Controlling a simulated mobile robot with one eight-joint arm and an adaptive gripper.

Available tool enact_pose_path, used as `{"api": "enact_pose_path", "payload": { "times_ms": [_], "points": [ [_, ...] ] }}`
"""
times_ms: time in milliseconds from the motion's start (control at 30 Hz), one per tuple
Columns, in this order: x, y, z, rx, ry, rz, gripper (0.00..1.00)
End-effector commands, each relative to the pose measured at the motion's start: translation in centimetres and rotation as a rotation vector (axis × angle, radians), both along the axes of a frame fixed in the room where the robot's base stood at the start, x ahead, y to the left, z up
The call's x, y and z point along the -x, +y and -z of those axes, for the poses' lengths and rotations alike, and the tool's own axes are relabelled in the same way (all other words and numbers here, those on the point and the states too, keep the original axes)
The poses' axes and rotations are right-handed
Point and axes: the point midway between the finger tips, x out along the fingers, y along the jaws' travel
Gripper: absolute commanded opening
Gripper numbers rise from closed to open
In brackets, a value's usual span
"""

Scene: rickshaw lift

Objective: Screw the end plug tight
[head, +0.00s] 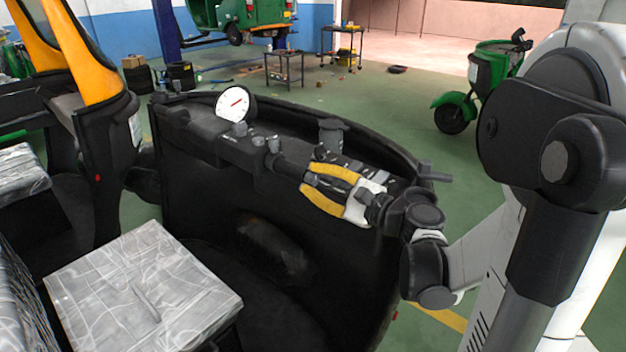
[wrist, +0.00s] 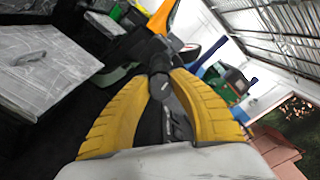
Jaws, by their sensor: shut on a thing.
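My gripper (head: 309,179) has yellow ridged fingers and reaches in from the right over the dashboard of a black vehicle. Its fingers are closed around the end of a dark handlebar grip (head: 290,168), where the end plug sits. In the wrist view my gripper (wrist: 164,82) has a dark cylindrical piece (wrist: 160,64) between its fingertips, in line with the bar beyond. The plug itself is mostly hidden by the fingers, and its edge against the grip cannot be made out. How tightly it is seated cannot be told.
A round white gauge (head: 233,104) with a red needle stands left of the gripper on the dashboard (head: 190,120). A dark upright cylinder (head: 331,133) stands just behind the fingers. A grey wrapped seat (head: 140,290) lies at lower left.

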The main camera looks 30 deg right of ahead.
Motion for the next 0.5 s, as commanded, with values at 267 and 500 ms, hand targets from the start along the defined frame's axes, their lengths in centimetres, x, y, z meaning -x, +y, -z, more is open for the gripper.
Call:
{"api": "enact_pose_path", "payload": {
  "times_ms": [267, 500],
  "points": [
    [-0.04, -0.02, -0.1, -0.11, 0.043, 0.0, 0.0],
    [-0.05, -0.03, -0.11, -0.142, 0.057, 0.0, 0.0]
  ]
}}
